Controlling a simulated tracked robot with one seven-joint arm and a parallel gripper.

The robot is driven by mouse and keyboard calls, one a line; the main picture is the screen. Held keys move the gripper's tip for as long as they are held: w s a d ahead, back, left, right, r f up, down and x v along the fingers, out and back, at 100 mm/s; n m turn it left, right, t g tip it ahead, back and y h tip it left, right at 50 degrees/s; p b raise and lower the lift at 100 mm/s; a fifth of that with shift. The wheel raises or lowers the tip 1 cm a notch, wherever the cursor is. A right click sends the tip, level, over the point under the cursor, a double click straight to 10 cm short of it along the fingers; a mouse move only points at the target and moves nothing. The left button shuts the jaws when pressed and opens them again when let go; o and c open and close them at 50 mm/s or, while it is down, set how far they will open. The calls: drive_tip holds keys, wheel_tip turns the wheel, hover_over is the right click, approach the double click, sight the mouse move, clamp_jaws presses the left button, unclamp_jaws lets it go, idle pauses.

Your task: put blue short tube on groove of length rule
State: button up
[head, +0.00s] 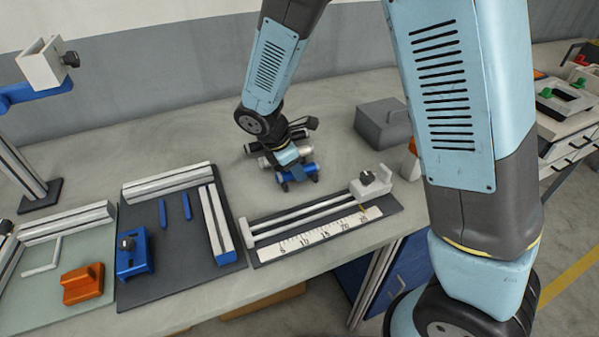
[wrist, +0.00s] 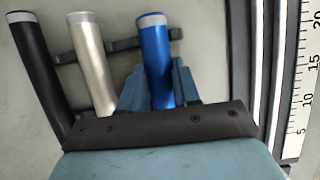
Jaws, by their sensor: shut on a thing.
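The blue short tube (wrist: 156,50) has a light grey end band and sits between the two fingers of my gripper (wrist: 158,85) in the wrist view. My gripper (head: 290,178) is shut on it, low over the back of the bench in the head view, where the blue tube (head: 311,169) shows beneath it. The tube still lies at the dark rack (wrist: 118,45), beside the silver tube (wrist: 92,60) and the black tube (wrist: 38,70). The length rule (head: 318,234) lies in front and to the right, with long parallel rails bordering its groove and a white numbered scale.
A grey box (head: 383,123) stands behind the rule. A dark board (head: 178,262) with a blue clamp (head: 133,255) and thin blue rods lies to the left. An orange block (head: 82,284) lies farther left. Bare bench separates the rack and the rule.

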clamp_jaws()
